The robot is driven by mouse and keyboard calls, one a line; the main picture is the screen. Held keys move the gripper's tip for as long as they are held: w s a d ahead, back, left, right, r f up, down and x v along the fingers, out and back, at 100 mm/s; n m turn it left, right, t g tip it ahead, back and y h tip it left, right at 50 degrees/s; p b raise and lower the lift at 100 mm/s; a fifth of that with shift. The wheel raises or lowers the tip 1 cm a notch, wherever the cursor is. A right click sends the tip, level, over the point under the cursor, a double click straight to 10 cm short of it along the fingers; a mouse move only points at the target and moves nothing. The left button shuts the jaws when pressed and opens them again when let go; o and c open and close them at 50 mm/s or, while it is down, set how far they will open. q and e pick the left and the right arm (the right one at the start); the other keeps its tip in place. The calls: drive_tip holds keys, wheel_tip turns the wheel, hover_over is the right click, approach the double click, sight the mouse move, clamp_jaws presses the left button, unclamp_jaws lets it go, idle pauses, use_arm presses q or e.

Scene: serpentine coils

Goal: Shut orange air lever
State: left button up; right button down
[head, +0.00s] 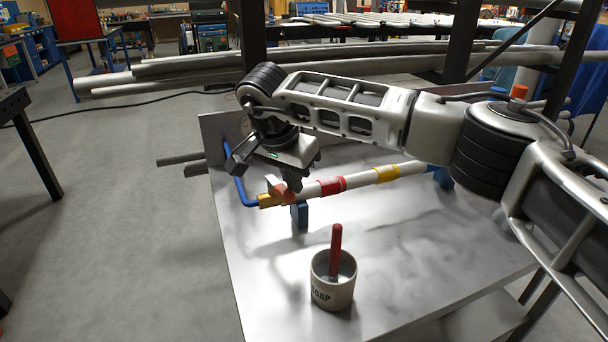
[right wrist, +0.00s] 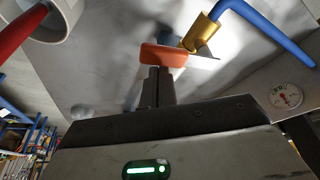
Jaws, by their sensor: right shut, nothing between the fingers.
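The orange lever (head: 274,187) sits at the brass fitting (head: 266,201) on the left end of a white pipe (head: 360,179). In the right wrist view the lever (right wrist: 163,56) is a short, broad orange handle beside the brass fitting (right wrist: 203,32). My right gripper (head: 290,184) reaches over the pipe from above, at the lever. In the right wrist view its fingers (right wrist: 155,72) are shut and empty, with their tips right at the lever's edge. I cannot tell whether they touch it. The arm partly hides the lever in the head view. My left gripper is not in view.
A blue tube (head: 235,189) bends from the brass fitting to the upright panel (head: 214,135). A blue support (head: 299,215) stands under the pipe. A SOAP mug (head: 333,290) with a red-handled tool stands near the table's (head: 435,275) front. A gauge (right wrist: 286,96) shows in the wrist view.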

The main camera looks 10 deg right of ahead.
drive_tip(key=shift+s+a, duration=0.3)
drive_tip(key=shift+a, duration=0.05)
drive_tip(key=shift+s+a, duration=0.1)
drive_tip(key=shift+a, duration=0.15)
drive_tip(key=shift+s, duration=0.1)
idle(0.3)
